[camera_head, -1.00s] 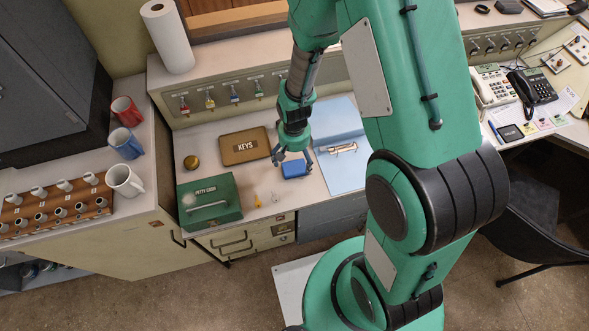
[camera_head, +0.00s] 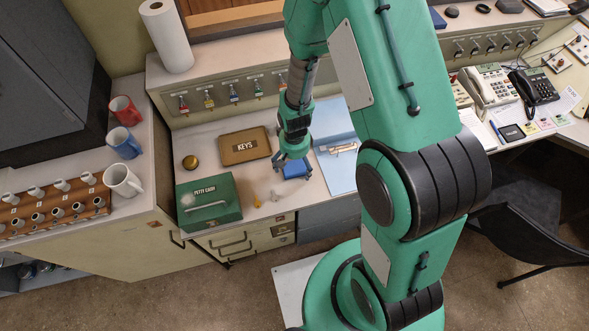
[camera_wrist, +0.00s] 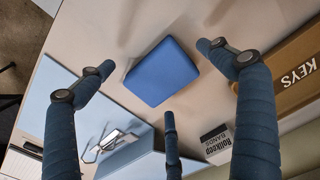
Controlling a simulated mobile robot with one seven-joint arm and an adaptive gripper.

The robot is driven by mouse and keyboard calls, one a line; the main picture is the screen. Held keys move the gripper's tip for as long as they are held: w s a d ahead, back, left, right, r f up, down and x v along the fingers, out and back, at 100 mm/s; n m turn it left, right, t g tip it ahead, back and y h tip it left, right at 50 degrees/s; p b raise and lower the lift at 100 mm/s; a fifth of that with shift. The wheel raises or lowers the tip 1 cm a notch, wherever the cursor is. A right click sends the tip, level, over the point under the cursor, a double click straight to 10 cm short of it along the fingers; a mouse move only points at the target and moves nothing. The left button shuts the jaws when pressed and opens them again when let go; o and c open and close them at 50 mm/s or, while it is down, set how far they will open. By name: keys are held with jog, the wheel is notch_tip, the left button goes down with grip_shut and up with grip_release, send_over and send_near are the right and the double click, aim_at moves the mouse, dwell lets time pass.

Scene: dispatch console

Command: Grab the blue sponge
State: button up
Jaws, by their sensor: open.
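The blue sponge (camera_head: 295,169) lies on the desk to the right of the green petty cash box and is partly hidden by my gripper in the head view. In the wrist view the blue sponge (camera_wrist: 162,72) shows whole, flat on the pale desk top. My gripper (camera_head: 292,167) is open and just above the sponge. In the wrist view two fingers spread to either side of the sponge and a third finger (camera_wrist: 171,140) is below it in the picture. I see no finger touching it.
A brown KEYS tray (camera_head: 245,147) lies left of my gripper, and a green petty cash box (camera_head: 208,202) stands nearer the front. A light blue folder (camera_head: 338,172) with metal clips lies on the right. A box labelled bands (camera_wrist: 216,143) shows in the wrist view.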

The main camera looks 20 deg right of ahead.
jog(key=shift+f, duration=0.5)
jog(key=c, duration=1.4)
